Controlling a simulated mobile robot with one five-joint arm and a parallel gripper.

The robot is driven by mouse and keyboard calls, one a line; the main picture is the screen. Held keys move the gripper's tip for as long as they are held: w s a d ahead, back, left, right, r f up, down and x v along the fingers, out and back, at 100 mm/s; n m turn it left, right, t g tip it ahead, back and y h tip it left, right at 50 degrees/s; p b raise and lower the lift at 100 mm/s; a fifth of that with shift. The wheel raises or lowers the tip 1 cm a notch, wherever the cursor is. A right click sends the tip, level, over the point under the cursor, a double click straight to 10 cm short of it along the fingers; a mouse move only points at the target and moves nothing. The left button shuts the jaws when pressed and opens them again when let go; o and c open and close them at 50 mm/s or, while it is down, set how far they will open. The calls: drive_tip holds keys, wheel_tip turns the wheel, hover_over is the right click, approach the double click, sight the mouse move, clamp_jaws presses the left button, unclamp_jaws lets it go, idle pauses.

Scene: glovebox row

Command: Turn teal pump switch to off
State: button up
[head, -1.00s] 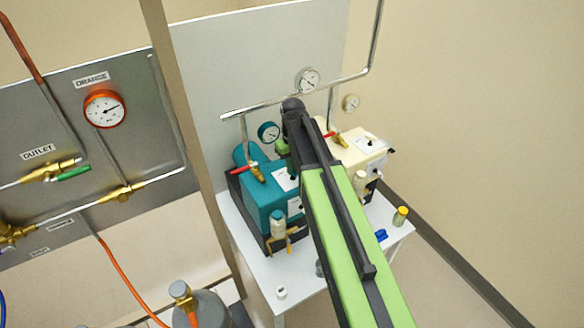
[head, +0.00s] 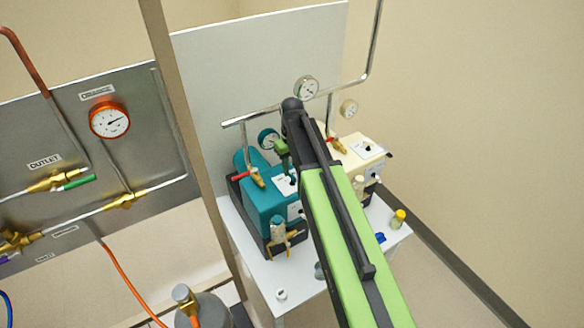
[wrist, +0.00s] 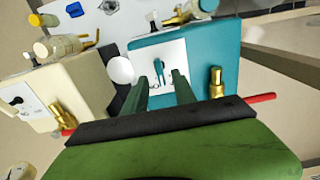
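The teal pump (head: 262,202) stands on the white table, and its teal casing fills the middle of the wrist view (wrist: 205,45). Its white panel (wrist: 172,50) carries a small dark switch lever (wrist: 158,68); small marks below it are too small to read. My gripper (wrist: 161,80) points at this panel with two dark green fingers apart and nothing held. In the picture the lever shows just beyond the gap between the fingertips; I cannot tell whether they touch anything. In the head view my gripper (head: 286,160) is above the teal pump, partly hidden by my arm.
A cream pump (head: 360,152) stands right of the teal one, close to my gripper on the left in the wrist view (wrist: 72,85). A brass valve with a red handle (wrist: 217,85) is beside the panel. A pipe (head: 270,108) runs behind the pumps.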

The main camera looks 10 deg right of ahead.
wheel_tip(320, 180, up, 14)
drive_tip(key=p, duration=1.3)
drive_tip(key=shift+r, duration=0.25)
drive_tip(key=b, duration=1.2)
approach(292, 176)
drive_tip(key=s+f, duration=0.3)
drive_tip(key=s, duration=0.1)
drive_tip(key=s+f+m+b, duration=0.3)
drive_tip(key=s+f+b, duration=0.2)
drive_tip(key=s, duration=0.5)
drive_tip(key=shift+s+a+f+m, duration=0.2)
drive_tip(key=shift+s+f+m, duration=0.1)
drive_tip(key=shift+s, duration=0.1)
